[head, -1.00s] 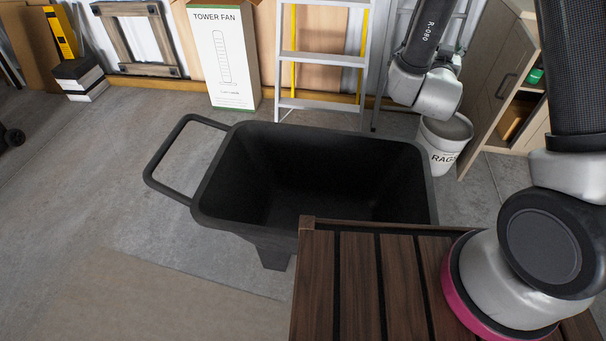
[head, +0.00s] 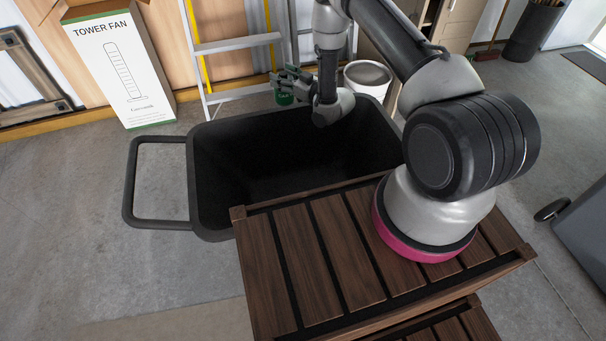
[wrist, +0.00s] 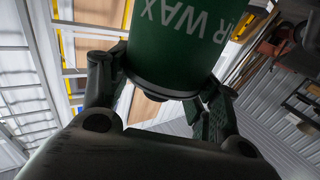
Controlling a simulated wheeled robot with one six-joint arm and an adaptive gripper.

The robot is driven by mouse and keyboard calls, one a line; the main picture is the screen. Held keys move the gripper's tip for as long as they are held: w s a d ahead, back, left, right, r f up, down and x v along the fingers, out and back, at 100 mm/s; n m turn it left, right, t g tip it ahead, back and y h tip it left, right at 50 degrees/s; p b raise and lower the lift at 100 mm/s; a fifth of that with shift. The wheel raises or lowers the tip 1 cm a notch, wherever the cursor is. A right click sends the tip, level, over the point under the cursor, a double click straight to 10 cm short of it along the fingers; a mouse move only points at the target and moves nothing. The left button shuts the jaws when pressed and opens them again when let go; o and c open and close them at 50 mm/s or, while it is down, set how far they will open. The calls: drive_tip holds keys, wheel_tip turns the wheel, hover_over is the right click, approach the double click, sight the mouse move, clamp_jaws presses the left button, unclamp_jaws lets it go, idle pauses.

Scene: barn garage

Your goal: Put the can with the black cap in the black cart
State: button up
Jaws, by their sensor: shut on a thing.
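The black cart (head: 215,180) stands open and empty-looking on the floor in the head view, its handle loop to the left. My gripper (head: 289,84) is above the cart's far rim, near the ladder, and shut on a green can (head: 284,98).
A slatted wooden surface (head: 318,240) stands at the cart's near side. Behind the cart are a stepladder (head: 235,46), a white bucket (head: 368,76) and a tower fan box (head: 120,65). Grey floor (head: 80,240) is clear to the left.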

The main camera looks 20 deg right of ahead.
drive_tip(key=s+a+f+n+g+y, duration=0.2)
drive_tip(key=s+f+n+g+y, duration=0.3)
drive_tip(key=s+f, duration=0.6)
drive_tip(key=s+a+f+n+g+y, duration=0.25)
drive_tip(key=s+f+n+g, duration=0.35)
drive_tip(key=s+f, duration=0.55)
wheel_tip(320, 180, down, 10)
drive_tip(key=m+g, duration=0.1)
drive_tip(key=o, duration=1.6)
drive_tip(key=shift+d, duration=0.1)
